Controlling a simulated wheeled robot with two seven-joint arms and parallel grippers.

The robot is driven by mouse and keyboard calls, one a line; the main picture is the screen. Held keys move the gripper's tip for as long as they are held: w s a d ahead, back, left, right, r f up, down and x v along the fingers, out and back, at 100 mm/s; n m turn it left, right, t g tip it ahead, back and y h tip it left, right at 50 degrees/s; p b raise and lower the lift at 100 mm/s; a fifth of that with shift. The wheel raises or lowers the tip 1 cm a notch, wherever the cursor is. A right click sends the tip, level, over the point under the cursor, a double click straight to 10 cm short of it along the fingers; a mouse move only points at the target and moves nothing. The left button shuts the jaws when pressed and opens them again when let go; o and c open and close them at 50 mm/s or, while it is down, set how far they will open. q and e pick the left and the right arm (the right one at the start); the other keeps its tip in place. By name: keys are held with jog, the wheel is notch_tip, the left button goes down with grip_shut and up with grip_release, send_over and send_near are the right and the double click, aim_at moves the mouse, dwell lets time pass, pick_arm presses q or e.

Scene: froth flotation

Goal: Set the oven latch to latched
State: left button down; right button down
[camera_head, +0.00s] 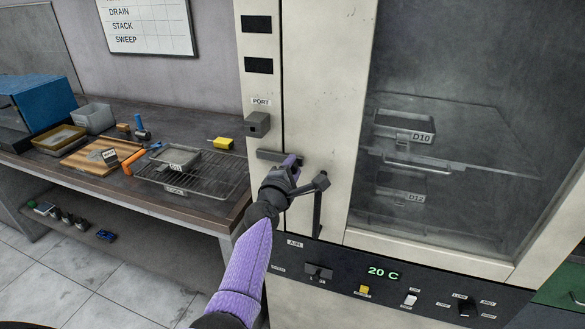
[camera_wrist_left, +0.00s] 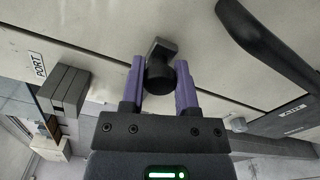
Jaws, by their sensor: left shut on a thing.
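The oven (camera_head: 310,90) is a large cream cabinet with a dark glass door. My left gripper (camera_head: 292,163) is at the oven front, beside the door's edge. In the left wrist view its purple fingers (camera_wrist_left: 160,80) close around a dark round knob with a short bar, the oven latch (camera_wrist_left: 161,48). In the head view a dark bar of the latch (camera_head: 268,155) shows to the left of the fingers; the gripper hides the rest. The dark door handle (camera_head: 317,210) stands just right of the gripper, and also shows in the left wrist view (camera_wrist_left: 262,40).
A grey port box (camera_head: 257,124) juts out above the latch. The control panel (camera_head: 383,272), reading 20 C, is below. Trays labelled D10 (camera_head: 404,127) and D12 sit on racks behind the glass. A bench (camera_head: 215,205) with a wire rack, trays and tools stands left.

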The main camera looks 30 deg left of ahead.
pick_arm(q)
jog(key=shift+c, duration=1.7)
grip_release()
jog(key=p+v, duration=0.2)
jog(key=v, duration=0.8)
jog(key=shift+p, duration=0.35)
jog(key=shift+w+f, duration=0.1)
